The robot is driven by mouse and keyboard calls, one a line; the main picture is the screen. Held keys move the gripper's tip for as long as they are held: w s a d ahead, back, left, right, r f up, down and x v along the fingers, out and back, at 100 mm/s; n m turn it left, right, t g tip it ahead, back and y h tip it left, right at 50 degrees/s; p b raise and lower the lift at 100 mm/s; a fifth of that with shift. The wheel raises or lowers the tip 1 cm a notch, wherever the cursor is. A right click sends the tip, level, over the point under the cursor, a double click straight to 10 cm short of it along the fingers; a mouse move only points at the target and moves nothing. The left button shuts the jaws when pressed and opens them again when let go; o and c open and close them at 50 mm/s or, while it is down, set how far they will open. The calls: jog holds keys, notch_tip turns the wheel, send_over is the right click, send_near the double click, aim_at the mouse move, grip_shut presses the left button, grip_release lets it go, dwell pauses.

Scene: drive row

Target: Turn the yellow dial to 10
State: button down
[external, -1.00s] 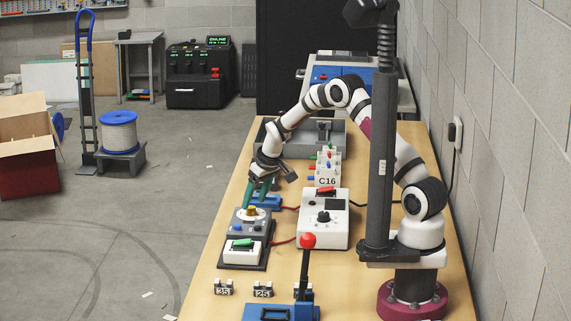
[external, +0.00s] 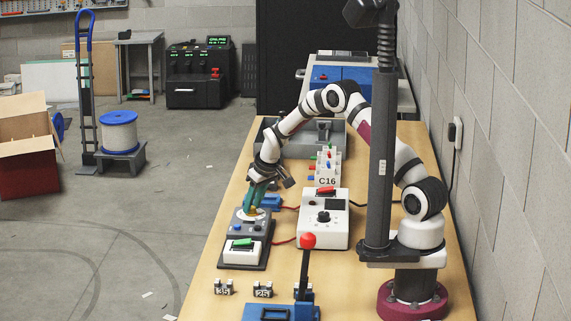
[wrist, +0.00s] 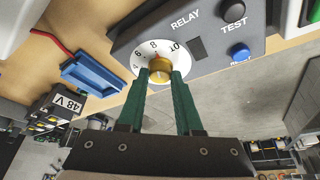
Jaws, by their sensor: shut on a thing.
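The yellow dial (wrist: 160,65) sits on a white numbered face (wrist: 144,58) on the grey relay box (wrist: 205,18). In the wrist view the face shows 6, 8 and 10, and a red mark at the dial's edge points close to 8. My gripper (wrist: 162,76) has its two green fingers shut on the dial, one on each side. In the external view my gripper (external: 252,206) reaches down onto the box, and the fingers mostly hide the dial.
A blue tray (wrist: 95,72) and a 48 V block (wrist: 66,104) are nearby. A white box with a black knob (external: 323,217) and a red-ball lever (external: 308,241) stand close on the bench.

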jog(key=shift+s+a+m+t+h, duration=0.1)
jog(key=shift+m+t+h, duration=0.3)
jog(key=shift+m, duration=1)
jog(key=shift+s+a+m+t+h, duration=0.15)
jog(key=shift+m+h, duration=0.35)
jog(key=shift+m, duration=0.9)
jog(key=shift+d, duration=0.1)
jog(key=c, duration=0.6)
grip_release()
jog(key=v, duration=1.5)
jog(key=shift+s+r, duration=0.25)
jog(key=shift+r, duration=0.05)
